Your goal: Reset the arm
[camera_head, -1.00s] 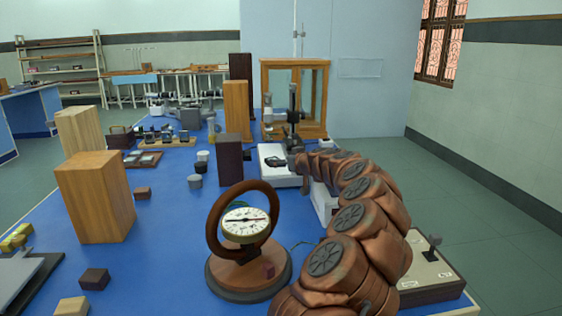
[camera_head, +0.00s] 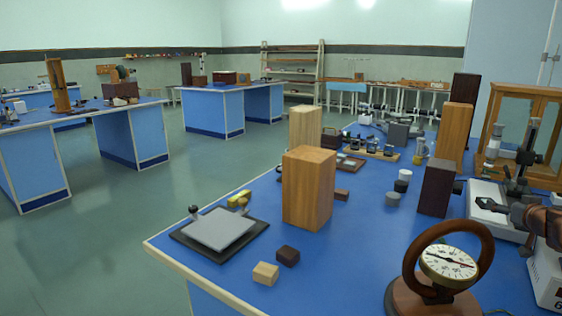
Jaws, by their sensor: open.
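A round dial meter with a brown ring (camera_head: 448,263) stands at the front right of the blue bench (camera_head: 338,262). Wooden blocks (camera_head: 309,188), a grey plate (camera_head: 219,229) and a glass-fronted wooden case (camera_head: 521,130) stand around. Open floor (camera_head: 115,240) lies to the left.

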